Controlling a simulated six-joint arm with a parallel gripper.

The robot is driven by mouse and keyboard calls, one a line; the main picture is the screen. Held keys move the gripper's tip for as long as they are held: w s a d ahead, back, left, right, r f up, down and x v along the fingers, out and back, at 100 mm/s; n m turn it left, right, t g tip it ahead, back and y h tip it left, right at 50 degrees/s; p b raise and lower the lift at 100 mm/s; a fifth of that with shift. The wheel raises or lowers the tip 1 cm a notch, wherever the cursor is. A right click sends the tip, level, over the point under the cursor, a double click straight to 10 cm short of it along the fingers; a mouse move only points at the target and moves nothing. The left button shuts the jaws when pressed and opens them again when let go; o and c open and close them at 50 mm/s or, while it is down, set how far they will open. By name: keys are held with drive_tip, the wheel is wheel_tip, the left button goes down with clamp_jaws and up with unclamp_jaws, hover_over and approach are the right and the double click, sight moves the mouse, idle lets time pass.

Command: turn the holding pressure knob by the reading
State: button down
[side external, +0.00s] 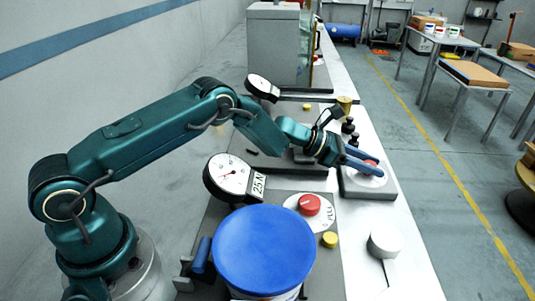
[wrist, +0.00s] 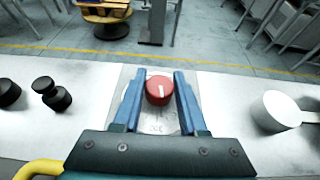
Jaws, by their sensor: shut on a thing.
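A red knob (wrist: 158,92) with a white pointer line stands on a pale dial plate (wrist: 158,122). The line points roughly away from me, tilted slightly left in the wrist view. My gripper (wrist: 160,78) is shut on this knob, one blue finger on each side. In the side view the red knob (side external: 370,162) is partly hidden by the fingers. A round gauge (side external: 231,175) with a white face and a "25 N" card (side external: 259,184) stands nearer the camera. Its needle is too small to read exactly. A second round gauge (side external: 262,87) stands farther back, its reading unclear.
Another red knob (side external: 310,204) on a white dial sits beside a yellow button (side external: 329,239) and a large blue-topped drum (side external: 264,248). Black knobs (wrist: 52,94) stand left of my gripper in the wrist view, a white round thing (wrist: 281,111) right. Bench surface between is clear.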

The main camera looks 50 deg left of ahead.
sight(371, 163)
drive_tip(key=shift+d+r+n+t+y, duration=0.1)
drive_tip(key=shift+r+n+t+y, duration=0.05)
drive_tip(key=shift+n+t+y, duration=0.75)
drive_tip(key=shift+n, duration=0.3)
drive_tip(key=shift+c, duration=2.2)
unclamp_jaws()
drive_tip(key=shift+v, duration=2.6)
drive_tip(key=shift+y, duration=0.3)
